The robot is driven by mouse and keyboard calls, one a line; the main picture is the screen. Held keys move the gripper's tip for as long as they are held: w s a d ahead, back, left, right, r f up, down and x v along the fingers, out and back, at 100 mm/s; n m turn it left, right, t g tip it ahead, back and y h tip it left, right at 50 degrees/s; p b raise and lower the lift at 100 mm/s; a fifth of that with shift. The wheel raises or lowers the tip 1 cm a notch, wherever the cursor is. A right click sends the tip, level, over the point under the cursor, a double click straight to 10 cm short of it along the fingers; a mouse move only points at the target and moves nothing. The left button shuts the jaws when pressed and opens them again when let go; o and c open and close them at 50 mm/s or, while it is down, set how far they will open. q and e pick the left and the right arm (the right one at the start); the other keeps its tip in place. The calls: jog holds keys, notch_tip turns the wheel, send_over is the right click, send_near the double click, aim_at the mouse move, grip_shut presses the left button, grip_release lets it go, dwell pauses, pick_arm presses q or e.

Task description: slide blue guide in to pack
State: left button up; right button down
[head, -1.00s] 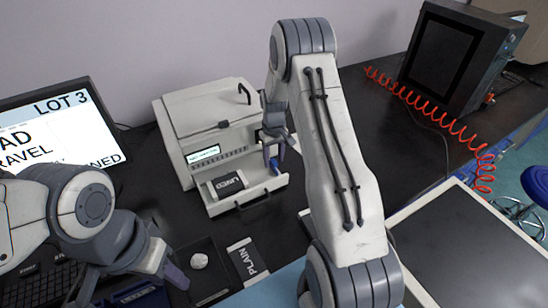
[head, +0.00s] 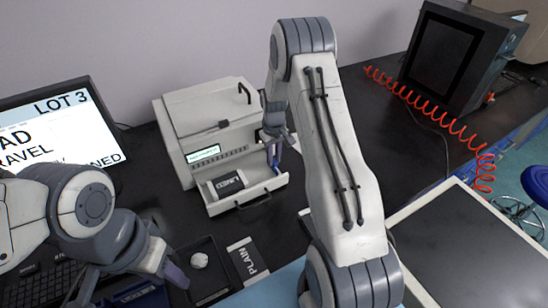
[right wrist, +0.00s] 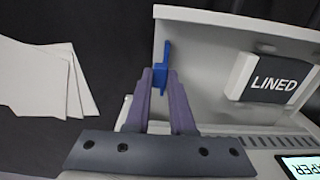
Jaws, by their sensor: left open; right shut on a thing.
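The blue guide (head: 276,170) stands in the pulled-out tray (head: 240,202) of the white machine, at the tray's right end. In the right wrist view the guide (right wrist: 164,66) sits between the fingertips of my right gripper (right wrist: 161,82), which is shut on it. My right gripper (head: 273,156) reaches down into the tray in the head view. The pack labelled LINED (head: 228,184) lies in the tray; the right wrist view shows a clear gap between the pack (right wrist: 271,80) and the guide. My left gripper (head: 130,284) is open and empty at lower left.
The white machine (head: 208,110) has a lit display. A PLAIN pack (head: 247,262) and a dark tray with a white lump (head: 199,260) lie in front. A LOT 3 monitor (head: 60,125) stands left. White sheets (right wrist: 75,80) lie beyond the tray in the wrist view.

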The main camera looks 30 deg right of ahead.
dwell(0.8)
jog(key=shift+w+a, duration=0.1)
jog(key=shift+a, duration=1.85)
jog(key=c, duration=0.8)
grip_release()
jog(key=shift+o, duration=0.2)
jog(key=shift+r, duration=0.1)
notch_tip(320, 180, up, 10)
jog(key=b, duration=0.1)
jog(key=shift+r, duration=0.2)
